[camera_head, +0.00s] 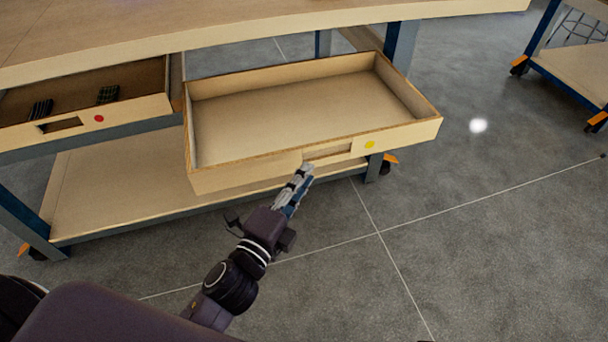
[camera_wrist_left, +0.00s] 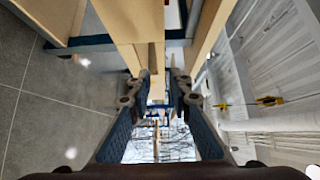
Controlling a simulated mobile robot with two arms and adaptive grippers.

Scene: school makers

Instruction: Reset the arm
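My left gripper (camera_head: 303,172) reaches up from the bottom of the head view to the front of a pulled-out wooden drawer (camera_head: 372,142). Its fingertips are at the handle slot (camera_head: 328,154), left of a yellow dot. I cannot tell whether they touch the wood. In the left wrist view, the two fingers (camera_wrist_left: 159,82) stand apart with a gap between them, and the wooden drawer front (camera_wrist_left: 128,22) shows just beyond the tips. The drawer looks empty. My right gripper is not in view.
A second drawer (camera_head: 137,107) with a red dot, to the left, is partly open and holds dark patterned items (camera_head: 107,94). The workbench top (camera_head: 250,22) is above, with a lower shelf (camera_head: 110,190) below. Another wheeled bench (camera_head: 580,70) stands at right. The grey floor between is clear.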

